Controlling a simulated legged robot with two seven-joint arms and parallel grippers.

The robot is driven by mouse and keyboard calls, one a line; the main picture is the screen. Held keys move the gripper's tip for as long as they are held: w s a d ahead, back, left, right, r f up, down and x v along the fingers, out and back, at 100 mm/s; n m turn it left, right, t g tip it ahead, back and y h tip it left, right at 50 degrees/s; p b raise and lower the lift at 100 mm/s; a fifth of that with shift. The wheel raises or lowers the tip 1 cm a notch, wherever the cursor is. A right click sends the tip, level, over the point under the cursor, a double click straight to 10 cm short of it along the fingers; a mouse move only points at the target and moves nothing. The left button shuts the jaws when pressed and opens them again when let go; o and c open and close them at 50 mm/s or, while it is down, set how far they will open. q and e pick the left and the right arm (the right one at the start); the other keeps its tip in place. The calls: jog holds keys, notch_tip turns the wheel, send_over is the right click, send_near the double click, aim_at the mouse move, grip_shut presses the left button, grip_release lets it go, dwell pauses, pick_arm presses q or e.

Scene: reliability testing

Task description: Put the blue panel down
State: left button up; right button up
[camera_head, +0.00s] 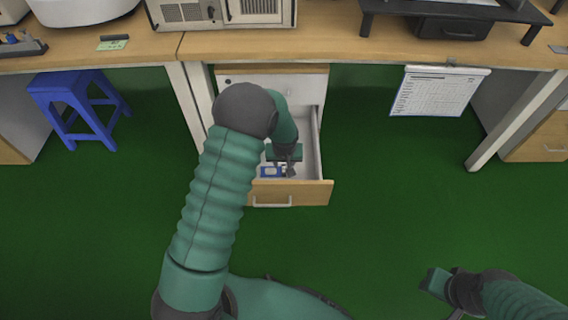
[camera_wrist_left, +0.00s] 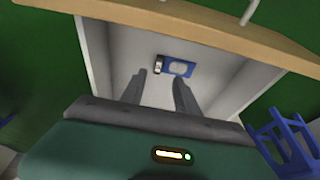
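The blue panel (camera_head: 271,172) is a small blue piece with a pale patch, lying in the open drawer (camera_head: 292,194) under the table. In the left wrist view the blue panel (camera_wrist_left: 180,68) lies on the drawer floor, just beyond my fingertips. A small grey and dark piece is at its left end; I cannot tell whether it is part of it. My left gripper (camera_wrist_left: 159,79) points down into the drawer, its two fingers apart with nothing between them. My right gripper (camera_head: 440,288) is low at the right, away from the drawer; its fingers are unclear.
The drawer walls stand close around my left gripper. A wooden table (camera_head: 330,40) runs above and behind, with a grey device (camera_head: 215,12) on it. A blue stool (camera_head: 80,100) stands at the left. A paper sheet (camera_head: 437,91) hangs at the right. The green floor is clear.

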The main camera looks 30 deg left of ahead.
pick_arm(q)
jog(key=s+d+r+m, duration=0.2)
jog(key=s+d+r, duration=0.2)
jog(key=s, duration=0.2)
jog(key=s+d+r+m+h, duration=0.1)
jog(key=s+d+r+m, duration=0.1)
jog(key=s+d+r, duration=0.2)
jog(key=s+d+r+m, duration=0.2)
jog(key=s+d+r, duration=0.2)
jog(key=s, duration=0.6)
notch_tip(320, 180, up, 2)
jog(key=shift+s+r+h, duration=0.15)
jog(key=shift+r+h, duration=0.05)
jog(key=shift+h, duration=0.2)
